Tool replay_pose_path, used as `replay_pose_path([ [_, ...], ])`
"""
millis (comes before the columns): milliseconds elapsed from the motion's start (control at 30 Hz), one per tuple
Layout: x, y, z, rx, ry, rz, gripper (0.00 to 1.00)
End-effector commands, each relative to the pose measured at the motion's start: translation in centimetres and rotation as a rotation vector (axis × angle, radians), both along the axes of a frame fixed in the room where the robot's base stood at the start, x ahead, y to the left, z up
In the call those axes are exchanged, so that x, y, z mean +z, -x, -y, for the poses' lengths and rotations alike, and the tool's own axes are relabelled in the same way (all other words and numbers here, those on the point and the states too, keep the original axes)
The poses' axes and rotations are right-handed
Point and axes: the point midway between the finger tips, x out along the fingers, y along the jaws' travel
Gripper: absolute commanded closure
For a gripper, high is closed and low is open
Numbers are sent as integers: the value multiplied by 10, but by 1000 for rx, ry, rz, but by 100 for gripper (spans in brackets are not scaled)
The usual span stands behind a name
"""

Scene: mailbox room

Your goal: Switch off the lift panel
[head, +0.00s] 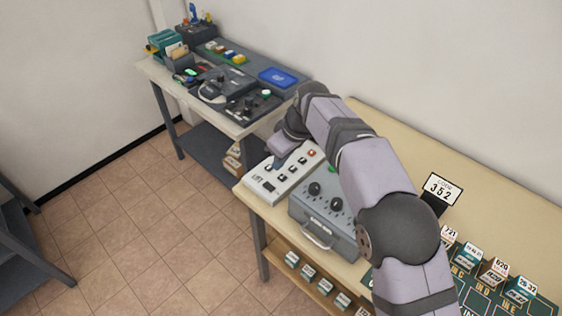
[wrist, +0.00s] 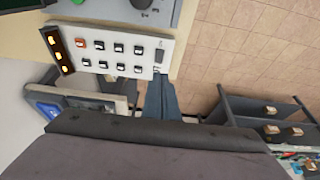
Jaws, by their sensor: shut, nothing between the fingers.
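The lift panel (head: 287,183) is a white box marked LIFT near the left end of the right-hand table. The wrist view shows its face (wrist: 105,58) with two rows of small black switches, an orange-red button (wrist: 81,43) and a dark strip of lit orange lamps (wrist: 58,49). A separate dark switch (wrist: 158,56) sits at the end by the label. My gripper (wrist: 159,80) is shut and empty, its tips close to that end switch. I cannot tell whether they touch it. In the head view my gripper (head: 276,165) partly covers the panel.
A grey box with black knobs and a handle (head: 322,212) stands right beside the panel. Another table (head: 160,75) with devices and a blue tray (head: 277,77) is at the back left. Floor is open at left.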

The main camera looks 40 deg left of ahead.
Motion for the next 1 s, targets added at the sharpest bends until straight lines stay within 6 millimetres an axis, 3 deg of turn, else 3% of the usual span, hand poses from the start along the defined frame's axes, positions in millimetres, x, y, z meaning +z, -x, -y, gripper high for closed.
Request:
replay_pose_path([
  [200,11,0,4,0,-1,1,100],
  [567,11,0,4,0,-1,1,100],
  [1000,12,-1,-9,-1,1,0,100],
])
